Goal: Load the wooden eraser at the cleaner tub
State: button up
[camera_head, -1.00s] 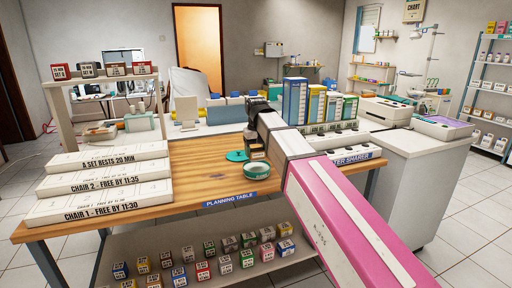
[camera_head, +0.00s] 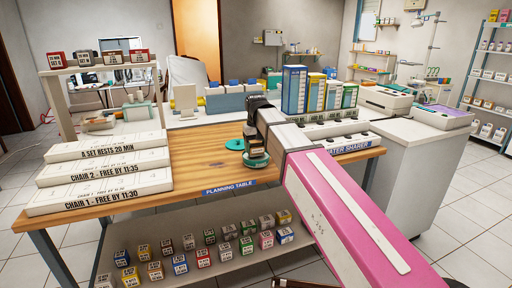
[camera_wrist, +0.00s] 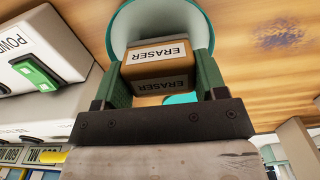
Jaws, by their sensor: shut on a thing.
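My gripper (camera_wrist: 160,78) is shut on the wooden eraser (camera_wrist: 158,57), a brown block with white ERASER labels. Its green fingers press on both sides of the block. The cleaner tub (camera_wrist: 203,22), round with a teal rim and pale inside, is directly beyond the eraser in the wrist view. In the head view, the eraser (camera_head: 257,149) hangs at the tub (camera_head: 256,163) on the wooden table. I cannot tell whether it touches the tub's bottom. A teal lid (camera_head: 235,144) lies beside the tub.
White stacked chair boards (camera_head: 100,176) fill the table's left end. A white power unit (camera_wrist: 40,60) with a green switch stands close to my gripper. Binders (camera_head: 293,92) stand behind. The wooden tabletop (camera_head: 195,150) left of the lid is clear.

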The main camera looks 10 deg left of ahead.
aim_at(256, 145)
jog(key=shift+f, duration=0.6)
dwell(1.5)
jog(key=shift+r, duration=0.15)
jog(key=shift+r, duration=3.4)
